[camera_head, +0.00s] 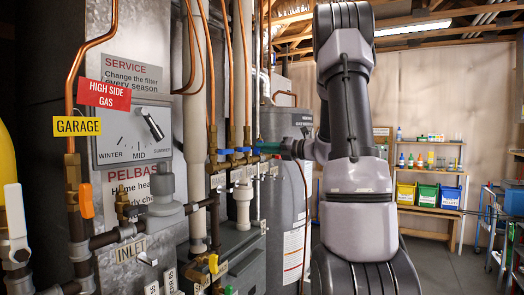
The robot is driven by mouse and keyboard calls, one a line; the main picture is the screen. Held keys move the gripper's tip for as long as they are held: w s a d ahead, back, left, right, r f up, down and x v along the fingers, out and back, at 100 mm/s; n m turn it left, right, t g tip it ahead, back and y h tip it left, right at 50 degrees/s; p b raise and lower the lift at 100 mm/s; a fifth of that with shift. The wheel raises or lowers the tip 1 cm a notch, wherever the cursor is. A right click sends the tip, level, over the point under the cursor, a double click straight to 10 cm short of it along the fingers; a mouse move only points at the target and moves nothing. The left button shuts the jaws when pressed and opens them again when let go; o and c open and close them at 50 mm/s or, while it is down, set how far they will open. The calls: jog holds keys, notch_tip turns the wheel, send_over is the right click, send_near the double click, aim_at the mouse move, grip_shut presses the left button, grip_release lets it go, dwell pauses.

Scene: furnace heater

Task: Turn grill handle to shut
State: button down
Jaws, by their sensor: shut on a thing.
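A row of small brass valves with blue handles sits on copper pipes at the middle of the view. Two blue handles, the left one (222,152) and the middle one (243,150), show clearly. A blue-green handle (267,147) is at the right end of the row, by my fingertips. My gripper (284,148) reaches in from the right and is shut on this handle. The fingers and handle are small and partly merged here, so the handle's exact angle is hidden. I cannot read which handle is labelled grill.
A control panel with a dial (152,124) stands at left, with copper pipes and an orange-handled valve (86,198). A grey tank (293,225) is behind my gripper. Shelves with coloured bins (427,194) are far right. Open floor (442,257) lies right of my arm.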

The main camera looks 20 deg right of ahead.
jog(key=m, duration=0.4)
jog(key=shift+m, duration=0.3)
jog(key=m, duration=0.3)
jog(key=shift+m, duration=0.4)
jog(key=c, duration=1.2)
grip_release()
jog(key=o, duration=0.5)
